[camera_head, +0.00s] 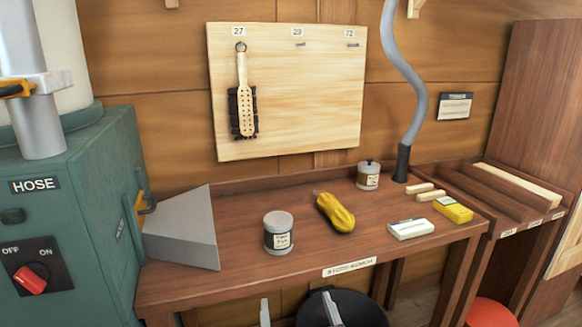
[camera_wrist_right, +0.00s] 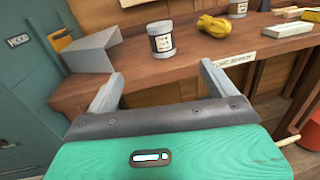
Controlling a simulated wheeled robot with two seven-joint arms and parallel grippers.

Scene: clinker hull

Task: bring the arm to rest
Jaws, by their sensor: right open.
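My right gripper (camera_head: 298,310) shows at the bottom edge of the head view, with its two pale grey fingers spread apart and nothing between them. In the right wrist view the same gripper (camera_wrist_right: 160,88) has its fingers wide apart, in front of and below the bench's front edge. It looks clear of the wooden bench (camera_head: 190,287), and no object touches its fingers. My left gripper is in neither view.
On the bench stand a grey wedge-shaped hood (camera_head: 182,230), a labelled tin (camera_head: 278,235), a lidded jar (camera_head: 368,177), a yellow cloth-like bundle (camera_head: 335,212), a white box (camera_head: 410,229) and a yellow box (camera_head: 452,209). A green machine (camera_head: 75,200) stands at left. A red round top (camera_head: 491,314) is lower right.

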